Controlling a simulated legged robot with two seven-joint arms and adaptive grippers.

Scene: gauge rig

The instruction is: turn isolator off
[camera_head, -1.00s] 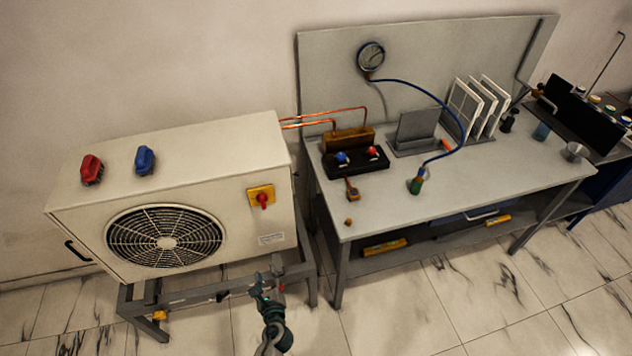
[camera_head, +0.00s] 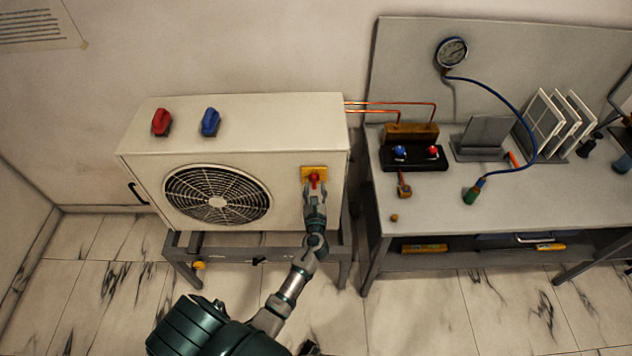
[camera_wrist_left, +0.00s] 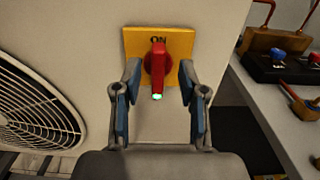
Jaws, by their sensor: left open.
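The isolator is a red knob (camera_wrist_left: 157,68) on a yellow plate (camera_wrist_left: 184,45) marked ON, on the front of the cream fan unit (camera_head: 230,113). In the left wrist view the knob's handle points down, with a small green light below it. In the head view the red knob (camera_head: 314,178) shows just above my left gripper (camera_head: 314,190). My left gripper (camera_wrist_left: 158,98) is open, with one blue-padded finger on each side of the knob's lower end. I cannot tell whether either finger touches it. My right gripper is not in view.
The fan grille (camera_head: 217,194) is left of the isolator. A red item (camera_head: 161,122) and a blue item (camera_head: 210,122) sit on top of the unit. A grey workbench (camera_head: 470,225) stands close on the right, with a manifold, hose and gauge (camera_head: 451,52).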

